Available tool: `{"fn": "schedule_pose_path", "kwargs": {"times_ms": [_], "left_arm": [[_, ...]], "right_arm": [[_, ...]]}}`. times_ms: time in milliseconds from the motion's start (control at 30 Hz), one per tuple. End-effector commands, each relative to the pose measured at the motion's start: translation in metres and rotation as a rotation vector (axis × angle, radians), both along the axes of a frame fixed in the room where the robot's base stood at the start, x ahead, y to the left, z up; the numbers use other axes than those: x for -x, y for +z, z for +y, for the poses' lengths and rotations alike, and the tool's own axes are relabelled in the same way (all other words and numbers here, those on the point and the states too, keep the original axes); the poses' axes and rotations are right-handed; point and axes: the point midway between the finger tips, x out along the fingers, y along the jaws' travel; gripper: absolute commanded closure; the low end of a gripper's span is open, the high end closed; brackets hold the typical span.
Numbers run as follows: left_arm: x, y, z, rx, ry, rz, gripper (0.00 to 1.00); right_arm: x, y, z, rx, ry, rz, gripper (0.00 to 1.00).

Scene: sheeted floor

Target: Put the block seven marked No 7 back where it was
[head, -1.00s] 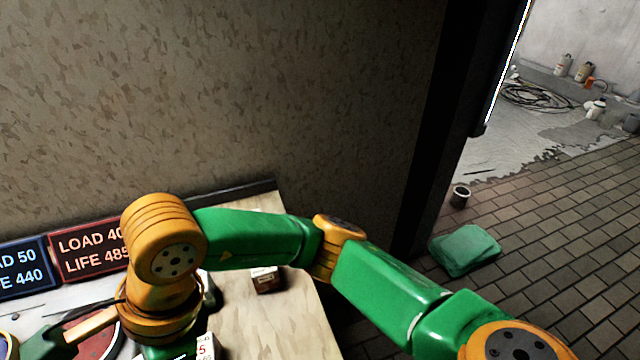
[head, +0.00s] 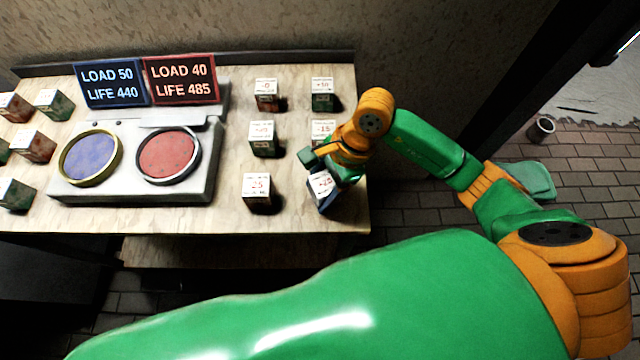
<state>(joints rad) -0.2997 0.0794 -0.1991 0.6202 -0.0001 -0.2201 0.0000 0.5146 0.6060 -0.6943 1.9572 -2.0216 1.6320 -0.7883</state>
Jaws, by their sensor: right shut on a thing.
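My right gripper (head: 322,166) is at the front right of the table, shut on a dark block with a white top (head: 321,185). The top's print looks like "-25", and I cannot read a No 7 on it. This block is tilted against the table edges, and I cannot tell whether it touches the tabletop. To its left stands a block marked 25 (head: 256,188). Behind are a block with blurred red print (head: 262,136) and a block marked -15 (head: 323,130), partly hidden by my gripper. My left gripper is not in view.
Two more blocks stand at the back, left (head: 266,94) and right (head: 322,94). A grey device with a blue pan (head: 90,157) and a red pan (head: 168,155) stands left, below two signs. Several blocks lie farther left. The table (head: 230,217) ends just right of my gripper.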

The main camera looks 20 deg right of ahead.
Motion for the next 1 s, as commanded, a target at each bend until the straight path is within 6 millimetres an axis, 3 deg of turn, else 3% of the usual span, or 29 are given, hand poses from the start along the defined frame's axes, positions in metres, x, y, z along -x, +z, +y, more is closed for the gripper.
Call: {"fn": "schedule_pose_path", "kwargs": {"times_ms": [367, 400, 500, 767, 900, 1000], "left_arm": [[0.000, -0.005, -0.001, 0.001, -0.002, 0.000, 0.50], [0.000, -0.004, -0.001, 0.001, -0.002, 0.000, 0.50], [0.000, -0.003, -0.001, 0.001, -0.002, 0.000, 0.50], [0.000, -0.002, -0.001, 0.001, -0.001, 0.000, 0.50], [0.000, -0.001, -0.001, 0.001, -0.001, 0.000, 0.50], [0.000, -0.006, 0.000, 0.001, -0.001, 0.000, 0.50]], "right_arm": [[-0.001, -0.006, 0.001, -0.001, 0.001, -0.002, 1.00], [0.000, -0.005, 0.001, 0.000, 0.001, -0.001, 0.27], [0.000, -0.005, 0.001, 0.000, 0.001, -0.001, 0.05], [0.000, -0.004, 0.001, -0.001, 0.001, -0.001, 0.05], [-0.002, 0.005, -0.003, 0.001, -0.001, -0.004, 0.05], [-0.003, 0.024, -0.011, 0.001, 0.000, -0.009, 0.05]]}}
